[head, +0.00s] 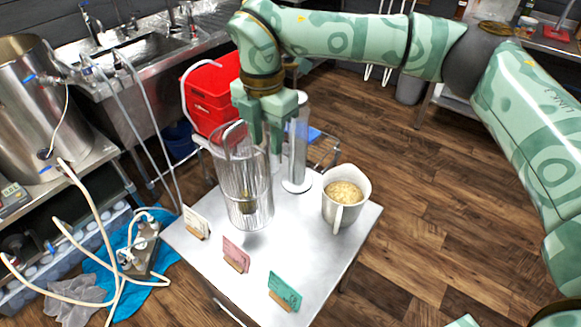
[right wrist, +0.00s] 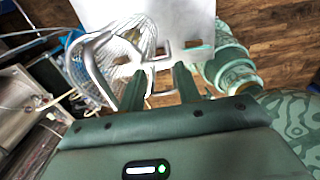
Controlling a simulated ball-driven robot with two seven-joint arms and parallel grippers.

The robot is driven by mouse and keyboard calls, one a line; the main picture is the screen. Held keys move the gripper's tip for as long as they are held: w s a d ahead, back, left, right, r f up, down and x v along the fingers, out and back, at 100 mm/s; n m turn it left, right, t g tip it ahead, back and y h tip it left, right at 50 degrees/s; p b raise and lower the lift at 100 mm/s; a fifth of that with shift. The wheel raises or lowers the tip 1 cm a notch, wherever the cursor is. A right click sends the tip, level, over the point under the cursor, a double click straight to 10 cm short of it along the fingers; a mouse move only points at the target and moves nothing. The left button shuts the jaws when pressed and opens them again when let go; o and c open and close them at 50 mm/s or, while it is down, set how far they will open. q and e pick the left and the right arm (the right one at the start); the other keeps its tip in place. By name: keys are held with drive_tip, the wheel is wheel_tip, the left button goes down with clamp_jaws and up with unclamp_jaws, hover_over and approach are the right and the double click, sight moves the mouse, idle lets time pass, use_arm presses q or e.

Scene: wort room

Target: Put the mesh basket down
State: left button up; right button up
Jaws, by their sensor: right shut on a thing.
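The mesh basket (head: 236,180) is a tall, upright wire cylinder with a looped handle. In the head view it is over the left part of the steel table (head: 325,262). I cannot tell whether its base touches the tabletop. My right gripper (head: 266,148) points down at the basket's right side and is shut on its handle. In the right wrist view, the fingers (right wrist: 160,72) meet the handle beside the basket mesh (right wrist: 135,45). The exact grip point is partly hidden. Something small and tan shows through the lower mesh. My left gripper is out of view.
A white pitcher of grain (head: 329,211) and a tall clear cylinder (head: 299,150) stand on the table. White (head: 194,221), pink (head: 236,251) and green (head: 286,290) cards line its front left edge. The table's middle front is clear.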

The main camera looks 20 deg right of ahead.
drive_tip(key=d+f+b, duration=0.1)
drive_tip(key=d+f, duration=0.3)
drive_tip(key=f, duration=0.4)
drive_tip(key=shift+s+d+f, duration=0.25)
drive_tip(key=shift+s+f, duration=0.15)
drive_tip(key=o, duration=1.1)
drive_tip(key=shift+f, duration=0.1)
drive_tip(key=shift+c, duration=0.2)
wheel_tip(320, 180, up, 12)
drive_tip(key=p, duration=0.1)
drive_tip(key=shift+p, duration=0.35)
